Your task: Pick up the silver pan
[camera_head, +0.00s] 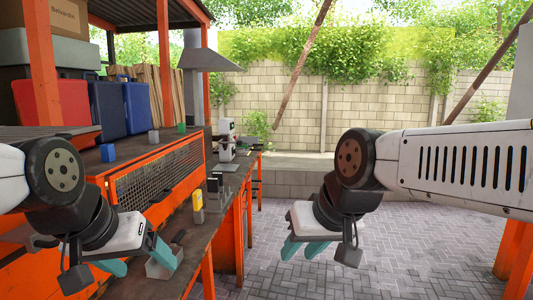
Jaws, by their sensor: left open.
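A small silver-grey pan-like thing (157,270) with a dark handle lies on the brown lower bench top at the lower left. I take it for the silver pan, but part of it is hidden behind my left gripper's finger. My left gripper (143,264) is open, its teal fingers apart, pointing down by this thing. One finger overlaps it in the picture; I cannot tell whether they touch. My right gripper (303,248) hangs over the paved floor, far to the right of the bench.
A yellow and grey item (198,207) stands on the bench beyond the pan. An orange mesh panel (160,182) and shelf with blue cases (107,110) and a red case (70,102) rise at left. A white machine (227,140) stands farther back. The paved floor is open at right.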

